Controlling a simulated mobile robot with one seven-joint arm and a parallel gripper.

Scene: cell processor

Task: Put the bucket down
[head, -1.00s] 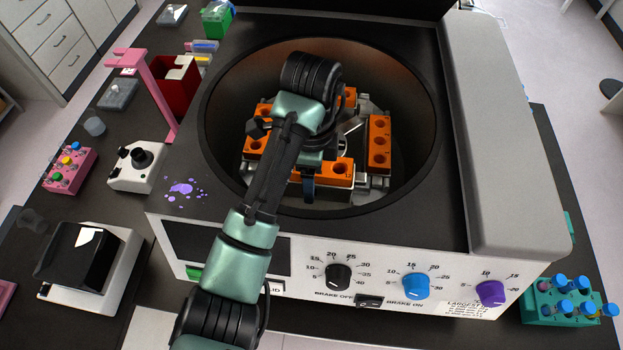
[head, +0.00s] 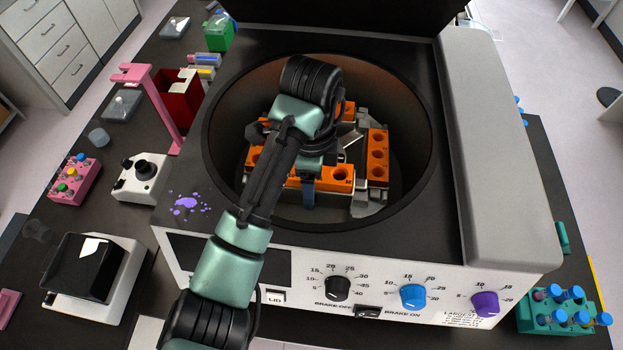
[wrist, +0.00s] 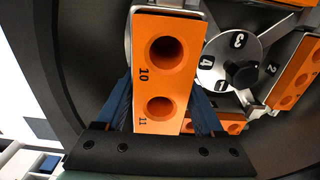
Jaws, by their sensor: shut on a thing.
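The bucket is an orange block with round holes, numbered 10 and 11, close up in the wrist view (wrist: 146,82). In the head view it shows at the front of the centrifuge bowl (head: 339,178), partly behind my arm. My gripper (wrist: 160,112) has its two blue fingers shut on the bucket's sides. In the head view my gripper (head: 308,190) reaches down into the bowl. The rotor hub (wrist: 240,72), a metal disc with numbers, lies to the right of the bucket. I cannot tell whether the bucket touches its rotor seat.
Other orange buckets (head: 378,157) sit around the rotor. The bowl's dark wall (head: 405,115) rings my gripper, and the lid (head: 350,12) stands open behind. A pink stand (head: 150,100) and red box (head: 178,98) are at left. A teal tube rack (head: 550,318) is at right.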

